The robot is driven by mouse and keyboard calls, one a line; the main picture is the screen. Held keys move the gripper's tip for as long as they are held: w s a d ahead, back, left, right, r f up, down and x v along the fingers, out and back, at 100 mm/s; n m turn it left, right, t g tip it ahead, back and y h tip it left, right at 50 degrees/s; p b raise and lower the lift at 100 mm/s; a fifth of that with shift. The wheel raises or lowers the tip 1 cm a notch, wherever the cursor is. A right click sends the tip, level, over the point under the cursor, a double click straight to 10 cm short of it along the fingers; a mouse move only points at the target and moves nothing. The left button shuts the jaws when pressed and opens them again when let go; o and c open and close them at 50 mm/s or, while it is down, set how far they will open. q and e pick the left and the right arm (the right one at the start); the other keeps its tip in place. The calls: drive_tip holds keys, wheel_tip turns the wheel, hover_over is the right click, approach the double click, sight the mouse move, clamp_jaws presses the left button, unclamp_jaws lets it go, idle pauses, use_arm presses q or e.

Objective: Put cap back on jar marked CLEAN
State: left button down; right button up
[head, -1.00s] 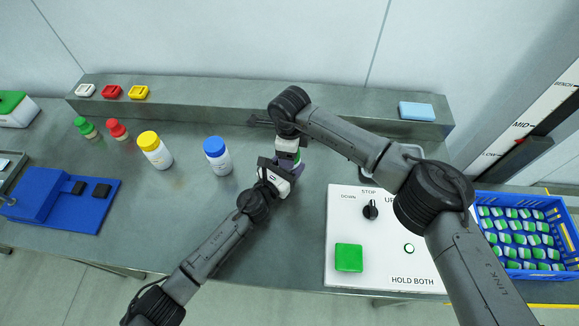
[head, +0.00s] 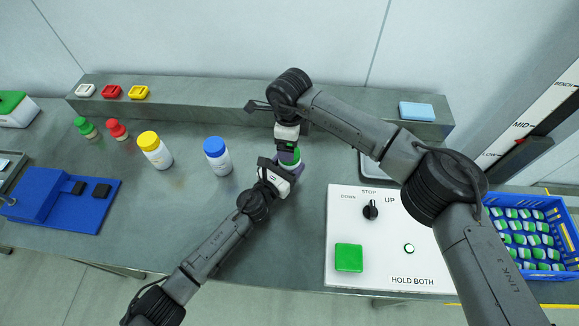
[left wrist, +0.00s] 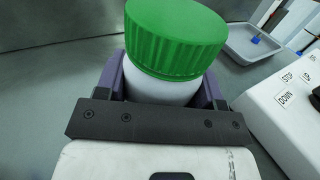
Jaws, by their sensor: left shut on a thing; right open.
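A white jar (left wrist: 160,88) with a ribbed green cap (left wrist: 176,38) on top stands between the purple fingers of my left gripper (left wrist: 162,82), which is shut on it. In the left wrist view I cannot tell whether the cap is fully tightened. No CLEAN marking is readable. In the head view the green cap (head: 296,157) shows partly behind my right gripper (head: 289,149), and the jar is mostly hidden by both grippers. My right gripper is open, just above or beside the cap. My left gripper (head: 288,172) reaches in from the front left.
A blue-capped bottle (head: 217,155) and a yellow-capped bottle (head: 155,150) stand to the left, with small red (head: 118,129) and green (head: 86,127) ones beyond. A control panel (head: 385,270) lies to the right. A back ledge (head: 220,115) holds small coloured dishes.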

sight(289, 165)
drive_tip(key=shift+f, duration=0.1)
drive_tip(key=shift+c, duration=0.4)
drive_tip(key=shift+s+a, duration=0.15)
drive_tip(key=shift+a, duration=0.1)
drive_tip(key=r, duration=0.1)
drive_tip(key=a+r+m, duration=0.1)
drive_tip(key=shift+r+y, duration=0.35)
drive_tip(key=shift+y, duration=0.05)
drive_tip(key=m, duration=0.2)
drive_tip(key=r, duration=0.1)
drive_tip(key=shift+w+d+m, duration=0.25)
drive_tip(key=shift+d+m, duration=0.1)
drive_tip(key=shift+m, duration=0.05)
drive_tip(key=m, duration=0.4)
drive_tip(key=shift+s+d+h, duration=0.1)
drive_tip(key=shift+d+h, duration=0.3)
drive_tip(key=shift+f, duration=0.1)
drive_tip(key=shift+f, duration=3.95)
